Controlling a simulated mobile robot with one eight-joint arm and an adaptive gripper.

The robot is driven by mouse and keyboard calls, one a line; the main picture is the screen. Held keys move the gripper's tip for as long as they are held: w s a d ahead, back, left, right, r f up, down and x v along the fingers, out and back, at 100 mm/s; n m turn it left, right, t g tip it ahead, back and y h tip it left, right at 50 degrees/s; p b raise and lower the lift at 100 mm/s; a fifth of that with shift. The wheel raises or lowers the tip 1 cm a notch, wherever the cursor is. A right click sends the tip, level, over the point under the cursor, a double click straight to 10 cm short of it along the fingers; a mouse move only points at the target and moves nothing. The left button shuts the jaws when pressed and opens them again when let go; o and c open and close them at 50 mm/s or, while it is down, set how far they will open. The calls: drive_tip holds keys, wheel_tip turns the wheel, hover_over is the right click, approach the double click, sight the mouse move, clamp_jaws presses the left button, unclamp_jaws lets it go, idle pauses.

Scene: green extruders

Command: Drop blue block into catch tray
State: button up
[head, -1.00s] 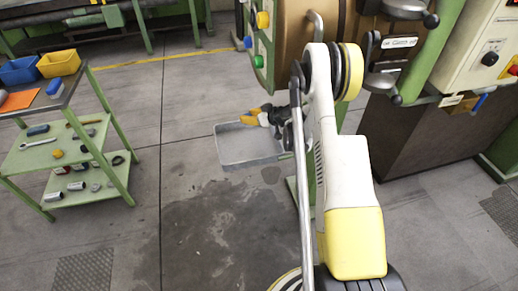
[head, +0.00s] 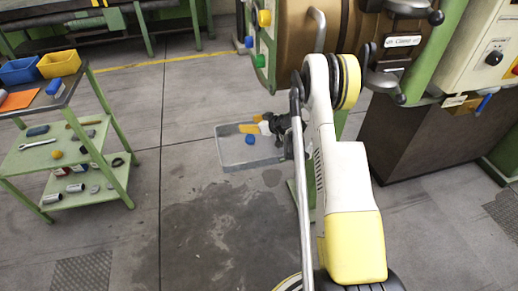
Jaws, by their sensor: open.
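The grey catch tray (head: 228,158) hangs out from the machine at the picture's centre, a shallow rectangle above the floor. A small blue block (head: 250,139) shows against the tray's interior, just below my gripper. I cannot tell whether it rests on the tray bottom or is still in the air. My arm hides the tray's right end.
The green machine with a brown drum (head: 300,30) and coloured knobs stands behind the tray. A green trolley (head: 65,160) at left carries tools, bins and another blue piece (head: 54,86). The floor between trolley and tray is clear.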

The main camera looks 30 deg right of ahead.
drive_tip(key=v, duration=1.2)
